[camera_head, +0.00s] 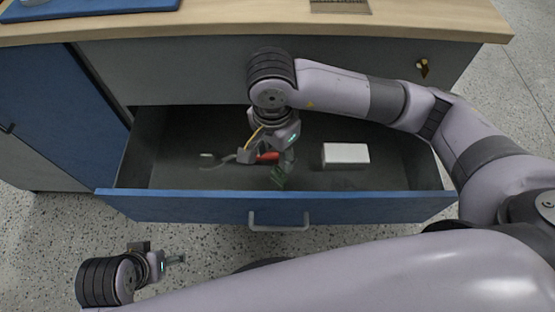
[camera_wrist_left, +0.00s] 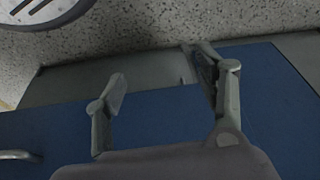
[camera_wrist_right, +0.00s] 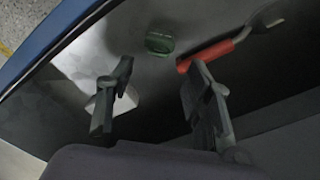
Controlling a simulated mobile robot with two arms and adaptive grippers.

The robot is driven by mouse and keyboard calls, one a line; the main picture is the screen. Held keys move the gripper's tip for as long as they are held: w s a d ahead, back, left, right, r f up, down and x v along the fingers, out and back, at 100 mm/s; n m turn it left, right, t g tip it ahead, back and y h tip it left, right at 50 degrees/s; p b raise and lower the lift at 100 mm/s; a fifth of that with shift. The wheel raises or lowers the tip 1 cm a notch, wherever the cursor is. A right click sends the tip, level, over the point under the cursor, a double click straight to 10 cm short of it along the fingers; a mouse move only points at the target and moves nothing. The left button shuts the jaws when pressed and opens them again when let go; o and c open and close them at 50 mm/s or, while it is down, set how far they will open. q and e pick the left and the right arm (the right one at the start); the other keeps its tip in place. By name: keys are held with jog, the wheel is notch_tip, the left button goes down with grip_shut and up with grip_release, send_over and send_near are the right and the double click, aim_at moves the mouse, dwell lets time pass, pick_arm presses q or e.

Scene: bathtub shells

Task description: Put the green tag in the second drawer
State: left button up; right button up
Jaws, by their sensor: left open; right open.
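The open drawer with the blue front (camera_head: 350,208) is below a closed grey top drawer front (camera_head: 180,72). My right gripper (camera_head: 268,170) reaches down into it, fingers apart. The green tag (camera_wrist_right: 160,42) shows in the right wrist view beyond the open fingertips (camera_wrist_right: 160,75), apart from them, against the dark drawer floor. In the head view green (camera_head: 279,176) shows just below the right gripper; whether the tag touches the floor is hard to tell. My left gripper (camera_head: 172,259) is open and empty, low in front of the cabinet; its fingers also show in the left wrist view (camera_wrist_left: 165,85).
In the drawer lie a white box (camera_head: 345,154) at right and a red-handled tool (camera_head: 267,156) with a grey head to the left. A wooden countertop (camera_head: 230,22) is above; a key (camera_head: 422,68) sits in the top drawer. The drawer's right end is clear.

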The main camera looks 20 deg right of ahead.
pick_arm(q)
jog(key=shift+x, duration=1.1)
pick_arm(e)
jog(key=shift+r, duration=1.9)
